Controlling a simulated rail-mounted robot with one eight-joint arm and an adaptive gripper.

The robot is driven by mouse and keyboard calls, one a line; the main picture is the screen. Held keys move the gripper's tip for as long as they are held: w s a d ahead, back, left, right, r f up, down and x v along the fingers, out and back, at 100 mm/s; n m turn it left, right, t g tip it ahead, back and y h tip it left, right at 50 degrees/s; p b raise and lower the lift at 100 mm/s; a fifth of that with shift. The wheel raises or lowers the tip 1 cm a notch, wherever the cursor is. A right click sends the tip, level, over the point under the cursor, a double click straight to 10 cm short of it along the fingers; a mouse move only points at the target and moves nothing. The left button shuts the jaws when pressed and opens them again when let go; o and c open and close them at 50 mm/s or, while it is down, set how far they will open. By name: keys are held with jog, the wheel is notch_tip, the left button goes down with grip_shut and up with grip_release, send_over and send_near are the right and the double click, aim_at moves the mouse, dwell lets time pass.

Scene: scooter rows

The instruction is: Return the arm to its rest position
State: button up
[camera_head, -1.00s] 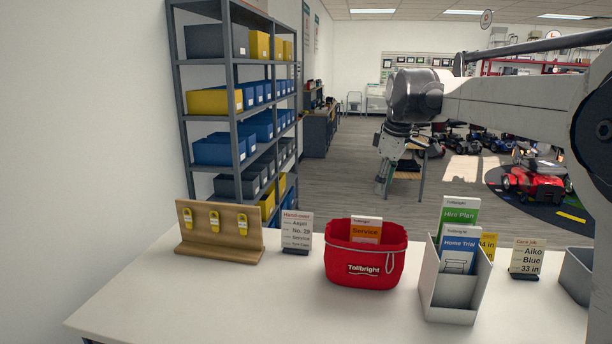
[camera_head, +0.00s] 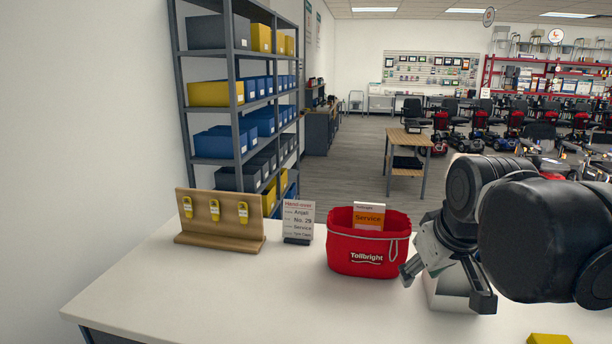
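My gripper (camera_head: 446,287) is at the right of the head view, above the white table. Its two fingers are spread apart, one beside the red basket's right side and one in front of the grey-white card holder. I see nothing held between them. My arm's dark, rounded links fill the right side and hide most of what stands behind them.
The white table (camera_head: 215,300) bears a red Tollbright basket (camera_head: 358,262) with an orange Service card (camera_head: 368,219), a wooden key board (camera_head: 218,236), a small sign (camera_head: 298,221) and a largely hidden card holder (camera_head: 452,298). A yellow item (camera_head: 549,339) shows at the bottom. The table's left part is clear.

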jog(key=s+f+m+t+b, duration=0.1)
jog(key=s+f+m, duration=0.2)
jog(key=s+f, duration=0.7)
jog(key=shift+f+b, duration=0.2)
jog(key=shift+b, duration=0.1)
dwell(0.9)
